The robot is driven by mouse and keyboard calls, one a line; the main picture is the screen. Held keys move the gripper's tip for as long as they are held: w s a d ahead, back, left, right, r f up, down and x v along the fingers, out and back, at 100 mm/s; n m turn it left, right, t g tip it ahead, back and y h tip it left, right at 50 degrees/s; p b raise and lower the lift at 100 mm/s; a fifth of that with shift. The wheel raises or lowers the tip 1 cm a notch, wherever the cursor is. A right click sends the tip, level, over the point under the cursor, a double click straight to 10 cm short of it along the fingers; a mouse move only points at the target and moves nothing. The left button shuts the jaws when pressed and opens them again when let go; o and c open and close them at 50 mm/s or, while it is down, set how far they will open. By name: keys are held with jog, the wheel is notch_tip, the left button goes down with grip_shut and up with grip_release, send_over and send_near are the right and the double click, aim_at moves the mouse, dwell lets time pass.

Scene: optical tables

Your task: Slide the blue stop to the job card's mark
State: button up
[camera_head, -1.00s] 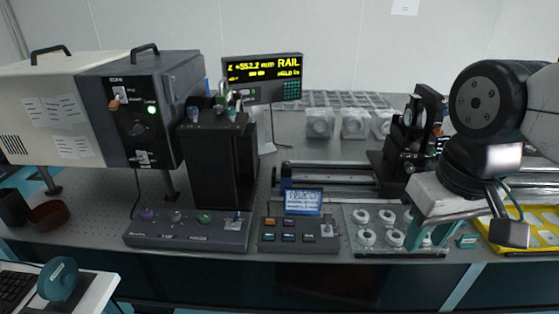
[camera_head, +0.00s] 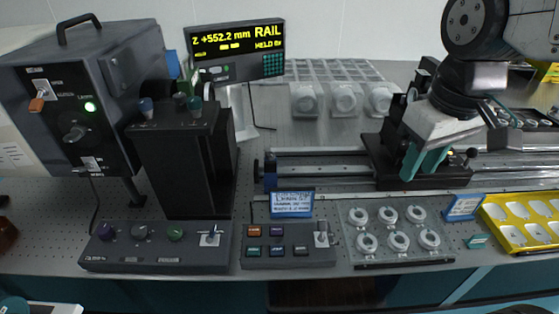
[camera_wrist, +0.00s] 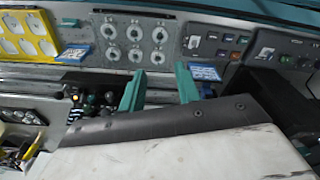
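A blue block (camera_head: 270,172), which may be the stop, sits at the left end of the rail (camera_head: 325,168) in the head view. A small blue card with text (camera_head: 291,204) stands in front of the rail; its writing is too small to read. Another blue card (camera_head: 463,207) stands to the right, and it is unclear which is the job card. My gripper (camera_head: 427,162) has teal fingers and is in front of the black rail carriage (camera_head: 385,165), well right of the blue block. In the wrist view the fingers (camera_wrist: 160,88) are apart with nothing between them.
A display (camera_head: 237,50) reads Z +552.2 mm, RAIL. A clear tray of ring-shaped parts (camera_head: 395,262), a button box (camera_head: 288,259) and a yellow tray (camera_head: 490,222) line the table's front. A black upright unit (camera_head: 185,165) stands left of the rail.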

jog(key=w+a+f+n, duration=0.2)
jog(key=w+a+n, duration=0.4)
jog(key=w, duration=0.7)
jog(key=n+g, duration=0.1)
jog(key=n, duration=0.7)
send_over(270, 163)
jog(key=f, duration=1.2)
jog(key=shift+d+f, duration=0.1)
jog(key=shift+d, duration=0.15)
jog(key=f, duration=0.6)
jog(key=shift+w+a+f, duration=0.1)
jog(key=shift+a+f, duration=0.1)
jog(key=shift+f, duration=0.9)
grip_shut()
